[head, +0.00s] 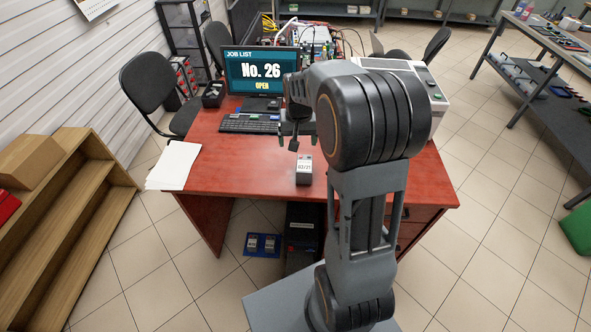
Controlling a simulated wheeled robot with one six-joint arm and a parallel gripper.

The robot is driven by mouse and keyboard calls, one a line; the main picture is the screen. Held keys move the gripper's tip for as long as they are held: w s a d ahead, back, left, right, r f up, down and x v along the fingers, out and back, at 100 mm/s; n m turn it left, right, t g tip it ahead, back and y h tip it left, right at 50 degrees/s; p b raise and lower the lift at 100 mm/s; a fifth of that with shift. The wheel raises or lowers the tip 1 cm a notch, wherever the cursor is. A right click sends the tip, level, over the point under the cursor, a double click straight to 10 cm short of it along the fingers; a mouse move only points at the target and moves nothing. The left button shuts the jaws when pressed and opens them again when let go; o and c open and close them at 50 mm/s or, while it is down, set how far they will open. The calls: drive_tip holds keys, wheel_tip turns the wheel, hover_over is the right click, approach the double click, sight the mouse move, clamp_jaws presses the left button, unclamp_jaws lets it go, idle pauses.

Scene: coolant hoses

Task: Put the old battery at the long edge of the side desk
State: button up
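A small grey block with a white label reading "03/21" (304,171), seemingly the old battery, stands upright on the red desk (240,170). It is close to the desk's near long edge, left of my arm. My gripper (294,145) points down just above and behind the battery in the picture, apart from it as far as I can see. My arm hides part of the gripper, and the gap between its fingers is not clear.
A monitor (261,72), keyboard (252,124) and black box (214,95) stand toward the back of the desk. Papers (174,165) lie at its left corner. A blue tray (262,245) lies on the floor beside a black case (302,235). Bare desk surrounds the battery's left side.

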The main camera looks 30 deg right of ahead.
drive_tip(key=s+a+r+n+t, duration=0.1)
drive_tip(key=s+a+r+n, duration=0.1)
drive_tip(key=s, duration=0.6)
drive_tip(key=s+a+r+n+t, duration=0.2)
drive_tip(key=s+a+r, duration=0.2)
drive_tip(key=s+a, duration=0.3)
drive_tip(key=shift+s+a+r, duration=0.3)
drive_tip(key=shift+s, duration=0.85)
